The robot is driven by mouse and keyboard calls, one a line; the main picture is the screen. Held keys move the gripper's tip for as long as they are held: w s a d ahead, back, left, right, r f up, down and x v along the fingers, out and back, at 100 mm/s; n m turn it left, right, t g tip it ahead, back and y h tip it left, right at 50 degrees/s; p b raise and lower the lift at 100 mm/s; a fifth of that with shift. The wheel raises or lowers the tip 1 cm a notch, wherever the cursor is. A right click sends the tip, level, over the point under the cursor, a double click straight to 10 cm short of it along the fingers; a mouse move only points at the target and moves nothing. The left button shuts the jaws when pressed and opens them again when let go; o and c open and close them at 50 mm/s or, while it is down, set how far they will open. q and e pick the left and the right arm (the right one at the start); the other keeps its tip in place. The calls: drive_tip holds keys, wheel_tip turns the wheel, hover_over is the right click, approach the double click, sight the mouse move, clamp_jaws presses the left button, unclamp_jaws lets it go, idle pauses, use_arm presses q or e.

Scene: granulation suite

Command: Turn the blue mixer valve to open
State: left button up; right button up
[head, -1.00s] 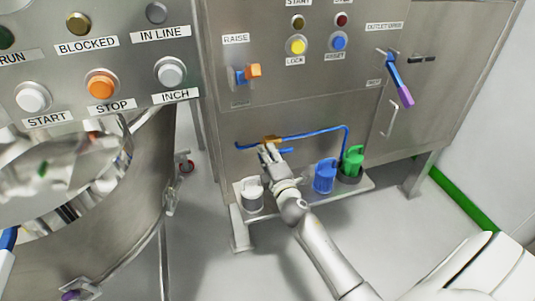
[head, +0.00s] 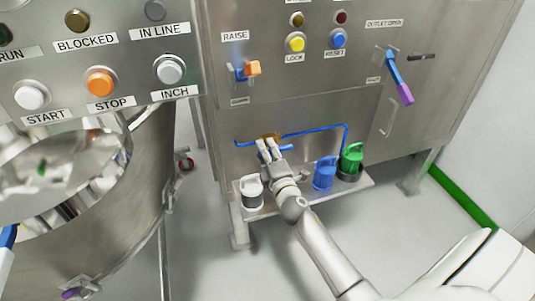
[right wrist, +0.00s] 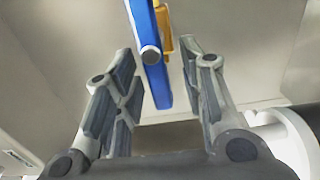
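A blue handle (right wrist: 151,52) with a yellow part (right wrist: 164,28) behind it shows in the right wrist view, between the spread fingers of my right gripper (right wrist: 158,88). Gaps show on both sides of the blue handle. In the head view my right gripper (head: 265,149) is at the low front of the steel cabinet, at the orange-yellow part (head: 271,137) on the blue pipe (head: 318,131). A short blue end (head: 287,148) shows just right of the fingers. The gripper partly hides the valve. My left gripper is not in view.
A white jug (head: 252,191), a blue jug (head: 325,174) and a green jug (head: 352,158) stand on the low shelf around my right gripper. A blue lever with a purple end (head: 399,80) is higher at right. A steel drum (head: 135,190) stands at left.

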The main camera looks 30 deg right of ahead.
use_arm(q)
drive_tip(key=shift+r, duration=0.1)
use_arm(e)
drive_tip(key=v, duration=1.2)
